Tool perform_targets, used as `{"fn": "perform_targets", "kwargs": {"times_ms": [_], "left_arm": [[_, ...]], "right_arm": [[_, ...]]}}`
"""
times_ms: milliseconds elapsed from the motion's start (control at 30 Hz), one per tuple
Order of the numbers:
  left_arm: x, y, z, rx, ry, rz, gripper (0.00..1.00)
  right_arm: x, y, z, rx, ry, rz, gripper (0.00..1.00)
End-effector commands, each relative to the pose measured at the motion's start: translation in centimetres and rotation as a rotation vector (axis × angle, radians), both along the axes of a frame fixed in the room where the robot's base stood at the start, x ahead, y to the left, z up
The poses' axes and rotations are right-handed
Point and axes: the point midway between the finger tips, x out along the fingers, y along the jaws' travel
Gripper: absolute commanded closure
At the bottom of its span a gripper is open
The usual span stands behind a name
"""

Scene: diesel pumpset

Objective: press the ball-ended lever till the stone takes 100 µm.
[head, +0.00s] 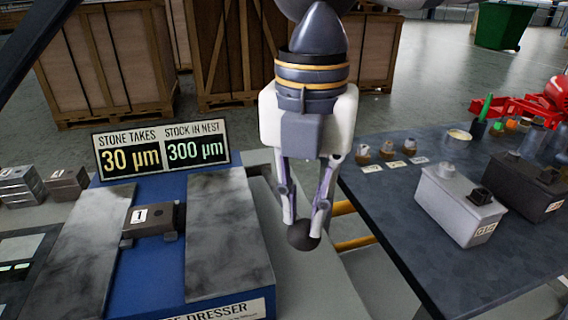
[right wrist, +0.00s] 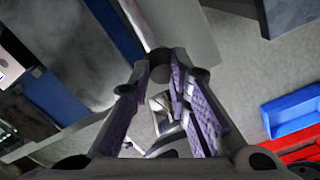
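The display board (head: 162,150) on the blue dresser (head: 160,190) reads "STONE TAKES 30 µm" and "STOCK IN NEST 300 µm". The lever's dark ball (head: 303,237) is at the dresser's right side. My right gripper (head: 304,230) points down with a fingertip on each side of the ball and looks shut on it. In the right wrist view the ball (right wrist: 160,72) sits between the fingertips (right wrist: 161,62). The lever's rod is mostly hidden. A grey block marked 1 (head: 158,219) sits between two mottled grey slabs (head: 222,225). My left gripper is out of view.
A dark table (head: 400,230) on the right holds a light grey box (head: 455,203), a black box (head: 520,186) and small labelled parts (head: 388,152). Grey blocks (head: 68,184) lie at the left. Wooden crates (head: 120,60) stand behind. Blue and red bins (right wrist: 290,115) show in the right wrist view.

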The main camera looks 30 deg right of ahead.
Motion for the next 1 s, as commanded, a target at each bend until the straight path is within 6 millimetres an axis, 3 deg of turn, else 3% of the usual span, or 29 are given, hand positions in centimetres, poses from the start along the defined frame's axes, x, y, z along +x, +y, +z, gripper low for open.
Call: {"fn": "perform_targets", "kwargs": {"times_ms": [367,767,867,1000], "left_arm": [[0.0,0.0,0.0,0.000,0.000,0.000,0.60],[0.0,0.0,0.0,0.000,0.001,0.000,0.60],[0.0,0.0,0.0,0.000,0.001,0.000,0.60],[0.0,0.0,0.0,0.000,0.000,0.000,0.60]], "right_arm": [[-0.2,0.1,-0.4,0.002,0.002,0.000,0.83],[-0.9,0.2,-3.8,-0.001,0.004,0.000,0.83],[-0.6,0.2,-3.2,0.000,-0.001,-0.002,0.83],[-0.1,0.1,-0.7,0.002,-0.004,-0.003,0.83]]}}
